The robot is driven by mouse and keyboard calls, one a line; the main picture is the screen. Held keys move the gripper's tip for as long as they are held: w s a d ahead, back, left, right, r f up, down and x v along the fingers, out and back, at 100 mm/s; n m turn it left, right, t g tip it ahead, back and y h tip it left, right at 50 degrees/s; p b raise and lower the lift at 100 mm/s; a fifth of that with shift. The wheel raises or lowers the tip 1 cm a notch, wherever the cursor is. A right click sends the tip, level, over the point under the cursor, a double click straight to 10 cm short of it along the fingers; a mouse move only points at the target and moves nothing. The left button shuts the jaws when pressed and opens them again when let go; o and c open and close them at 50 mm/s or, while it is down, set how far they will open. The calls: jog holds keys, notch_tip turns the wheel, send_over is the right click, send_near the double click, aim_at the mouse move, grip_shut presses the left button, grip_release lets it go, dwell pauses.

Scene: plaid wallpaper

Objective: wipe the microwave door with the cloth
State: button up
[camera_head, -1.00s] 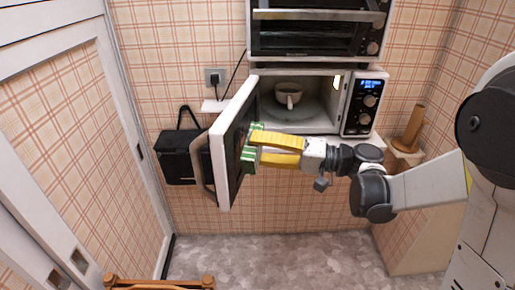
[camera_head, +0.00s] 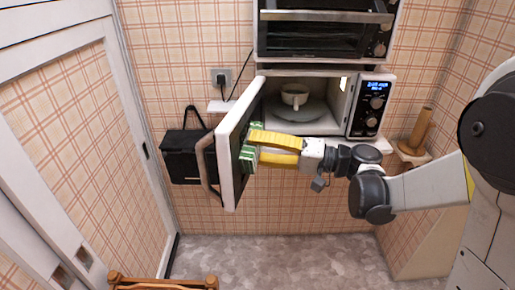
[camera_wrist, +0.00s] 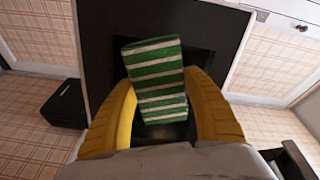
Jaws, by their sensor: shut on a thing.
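The microwave (camera_head: 367,104) stands with its door (camera_head: 229,150) swung wide open to the left. A green and white striped cloth (camera_head: 247,158) is at the inner face of the door; it also shows in the wrist view (camera_wrist: 155,70). My yellow-fingered gripper (camera_head: 257,149) is shut on the cloth and reaches it from the right. In the wrist view the fingers (camera_wrist: 165,118) stand on both sides of the cloth, with the dark door panel (camera_wrist: 105,60) behind it. Whether the cloth presses flat on the panel is hard to tell.
A cup (camera_head: 294,95) sits on a plate (camera_head: 300,109) inside the microwave. An oven (camera_head: 325,40) is above it. A wooden roll holder (camera_head: 417,130) is at the right.

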jog(key=shift+w+d, duration=0.3)
jog(key=shift+w, duration=0.65)
jog(key=shift+w+d, duration=0.3)
jog(key=shift+w, duration=0.65)
jog(key=shift+s+a, duration=0.3)
jog(key=shift+s, duration=0.5)
jog(key=shift+s+a, duration=0.3)
jog(key=shift+s, duration=0.45)
jog(key=shift+s+a+f, duration=0.1)
jog(key=shift+s, duration=0.1)
jog(key=shift+c, duration=0.5)
jog(key=shift+s+d, duration=0.3)
jog(key=shift+d, duration=0.25)
jog(key=shift+c, duration=1.1)
jog(key=v, duration=0.3)
jog(key=shift+s+d+b, duration=0.3)
jog(key=shift+b, duration=0.05)
jog(key=shift+d, duration=0.45)
jog(key=shift+d, duration=0.1)
